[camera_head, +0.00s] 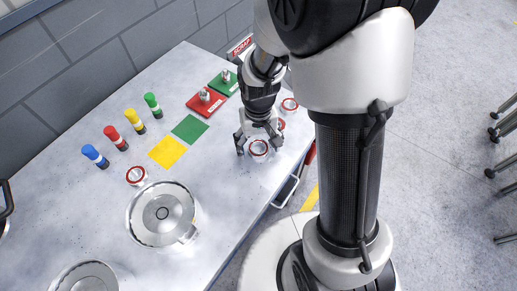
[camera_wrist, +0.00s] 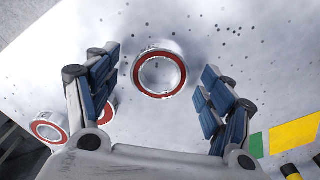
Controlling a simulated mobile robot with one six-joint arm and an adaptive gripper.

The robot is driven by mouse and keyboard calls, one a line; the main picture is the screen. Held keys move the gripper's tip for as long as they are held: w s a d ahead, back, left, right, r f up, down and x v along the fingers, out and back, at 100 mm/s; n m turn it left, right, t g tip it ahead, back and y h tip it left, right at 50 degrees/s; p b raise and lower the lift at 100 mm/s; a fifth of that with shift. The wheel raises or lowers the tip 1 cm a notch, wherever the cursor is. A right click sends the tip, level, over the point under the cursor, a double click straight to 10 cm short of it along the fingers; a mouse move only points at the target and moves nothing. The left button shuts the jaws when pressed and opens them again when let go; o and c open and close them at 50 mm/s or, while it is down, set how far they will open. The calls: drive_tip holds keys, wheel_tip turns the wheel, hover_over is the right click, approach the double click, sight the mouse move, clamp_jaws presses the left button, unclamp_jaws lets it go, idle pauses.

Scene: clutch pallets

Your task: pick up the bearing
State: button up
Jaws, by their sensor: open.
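A silver bearing with a red ring lies flat on the grey table; it is directly below my gripper (camera_head: 258,145) in the head view. In the wrist view the same bearing (camera_wrist: 160,95) shows between the two fingers of my gripper (camera_wrist: 161,65), toward the fingertip end. My gripper is open, with a visible gap on each side of the bearing. I cannot tell the exact height of the fingertips above the table. Two more bearings lie close by, one (camera_head: 290,104) beyond the gripper and one (camera_head: 282,125) partly hidden by it. Another bearing (camera_head: 137,175) lies farther left.
Green (camera_head: 189,128) and yellow (camera_head: 166,152) squares lie left of the gripper. Red (camera_head: 206,102) and green (camera_head: 224,83) plates with metal parts stand toward the back. Several coloured cylinders line the wall side. A large metal housing (camera_head: 161,214) stands nearer. The table's right edge is close.

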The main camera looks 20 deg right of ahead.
drive_tip(key=shift+c, duration=0.5)
drive_tip(key=c, duration=1.2)
